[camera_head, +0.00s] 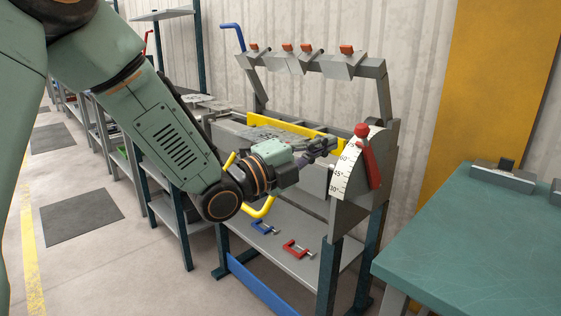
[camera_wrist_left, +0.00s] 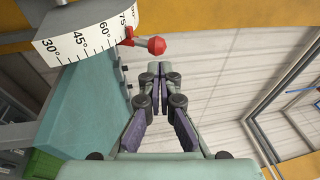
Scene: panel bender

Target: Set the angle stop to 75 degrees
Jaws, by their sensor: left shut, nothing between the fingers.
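The angle stop is a red lever (camera_head: 369,163) with a red ball knob (camera_head: 362,130), in front of a white degree scale (camera_head: 343,174) on the bender's right end. In the left wrist view the knob (camera_wrist_left: 157,46) sits at the right end of the scale (camera_wrist_left: 75,42), with the lever close to the 75 mark. I cannot tell whether it lines up exactly. My left gripper (camera_head: 332,144) is shut and empty, to the left of the knob. In the left wrist view its fingertips (camera_wrist_left: 158,69) appear just below the knob, seemingly apart from it. My right gripper is out of view.
The bender has a yellow bar (camera_head: 290,126) and a grey upper frame (camera_head: 330,66) with orange-topped clamps. A blue clamp (camera_head: 264,227) and a red clamp (camera_head: 298,249) lie on its lower shelf. A green-topped table (camera_head: 470,230) stands at the right.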

